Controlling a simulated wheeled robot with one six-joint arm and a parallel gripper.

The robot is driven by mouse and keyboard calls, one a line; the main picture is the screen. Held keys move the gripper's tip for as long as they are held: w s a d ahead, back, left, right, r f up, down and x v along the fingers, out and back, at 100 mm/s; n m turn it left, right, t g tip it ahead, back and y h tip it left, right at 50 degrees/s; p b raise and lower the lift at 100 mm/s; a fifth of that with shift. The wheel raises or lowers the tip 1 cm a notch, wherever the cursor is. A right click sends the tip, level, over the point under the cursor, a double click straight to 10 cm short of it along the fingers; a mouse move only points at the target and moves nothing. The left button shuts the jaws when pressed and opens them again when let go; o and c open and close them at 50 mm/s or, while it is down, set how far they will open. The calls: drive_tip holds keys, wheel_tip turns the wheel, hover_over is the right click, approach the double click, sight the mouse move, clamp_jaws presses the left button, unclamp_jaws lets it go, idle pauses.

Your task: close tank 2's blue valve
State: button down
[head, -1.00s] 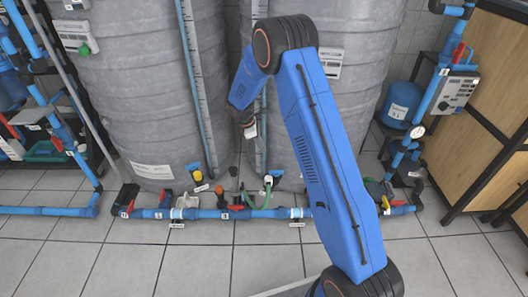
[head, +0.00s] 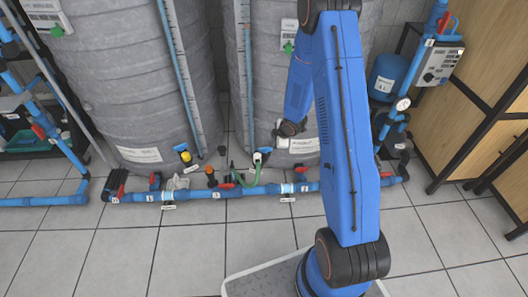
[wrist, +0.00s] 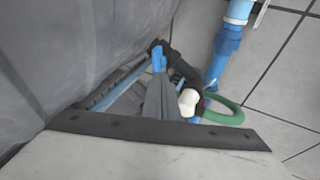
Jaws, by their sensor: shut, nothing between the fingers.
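Tank 2 seems to be the large grey tank (head: 262,85) behind my forearm. At its foot a white-capped fitting (head: 258,157) carries a green hose; a small blue part shows beside it, too small to make out. In the wrist view a short blue handle (wrist: 158,59), seemingly the blue valve's, stands just beyond the tip of my gripper (wrist: 158,76). My gripper's grey fingers are shut and empty. I cannot tell whether they touch the handle. The white fitting (wrist: 188,102) and green hose (wrist: 228,114) are right of the fingers. My gripper is hard to make out in the head view.
A blue floor pipe (head: 250,191) with red-handled valves runs in front of the tanks. Another grey tank (head: 125,80) stands left, with a yellow-and-blue valve (head: 184,154) at its foot. A wooden cabinet (head: 490,110) is at the right. The tiled floor (head: 120,250) in front is clear.

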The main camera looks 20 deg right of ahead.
sight(261, 149)
drive_tip(key=shift+t+y, duration=0.5)
drive_tip(key=shift+y, duration=0.2)
drive_tip(key=x, duration=0.2)
drive_tip(key=s+x, duration=0.1)
drive_tip(key=x, duration=0.2)
drive_tip(key=a+x, duration=0.1)
drive_tip(key=x, duration=0.2)
drive_tip(key=shift+s+a+f, duration=0.1)
drive_tip(key=shift+s+f, duration=0.1)
drive_tip(key=shift+f, duration=0.2)
drive_tip(key=shift+w+a+m, duration=0.1)
drive_tip(key=shift+m, duration=0.3)
drive_tip(key=shift+w+m+h, duration=0.45)
drive_tip(key=shift+m+h, duration=0.05)
drive_tip(key=shift+m, duration=0.1)
drive_tip(key=shift+w+a+r+m+t+h, duration=0.15)
drive_tip(key=shift+m+t+h, duration=0.15)
drive_tip(key=shift+m+h, duration=0.35)
